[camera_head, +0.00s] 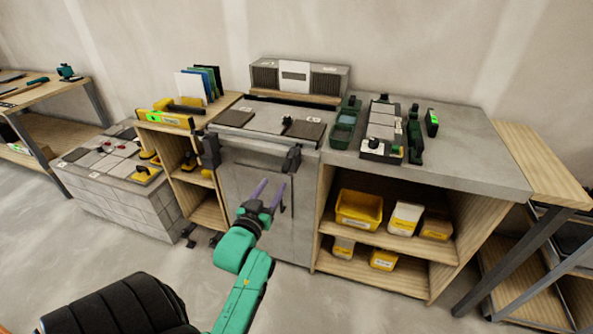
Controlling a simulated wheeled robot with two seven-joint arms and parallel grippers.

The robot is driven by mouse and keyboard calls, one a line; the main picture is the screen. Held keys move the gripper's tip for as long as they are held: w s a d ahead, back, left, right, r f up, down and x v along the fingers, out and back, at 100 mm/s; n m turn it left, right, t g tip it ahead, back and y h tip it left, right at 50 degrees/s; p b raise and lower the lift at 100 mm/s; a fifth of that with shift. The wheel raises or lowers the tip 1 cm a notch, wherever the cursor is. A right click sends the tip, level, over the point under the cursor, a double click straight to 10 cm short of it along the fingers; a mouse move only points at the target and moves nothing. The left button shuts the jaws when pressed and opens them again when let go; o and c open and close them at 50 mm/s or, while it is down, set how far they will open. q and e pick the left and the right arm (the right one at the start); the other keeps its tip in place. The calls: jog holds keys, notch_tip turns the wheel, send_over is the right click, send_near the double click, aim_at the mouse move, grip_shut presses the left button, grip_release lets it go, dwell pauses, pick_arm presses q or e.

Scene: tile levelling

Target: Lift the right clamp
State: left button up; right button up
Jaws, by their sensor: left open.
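The right clamp (292,158) is a dark block at the right front edge of the grey worktop (262,116), upright against the front face. A similar dark left clamp (210,149) sits at the left front edge. My left gripper (271,188), with two purple fingers, is open and empty. In the picture it is below and slightly left of the right clamp, in front of the grey front panel (245,170). A visible gap separates its fingertips from the clamp. My right gripper is out of view.
Dark tiles (303,130) lie on the worktop near the right clamp. Green trays (343,130) and a tool set (381,128) stand on the counter to the right. Yellow bins (358,208) fill the shelf below. A tiled block (110,165) stands at left.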

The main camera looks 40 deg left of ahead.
aim_at(286, 165)
pick_arm(q)
jog(key=x, duration=1.1)
jog(key=shift+w+a, duration=0.1)
jog(key=shift+w, duration=0.2)
grip_shut()
dwell(0.6)
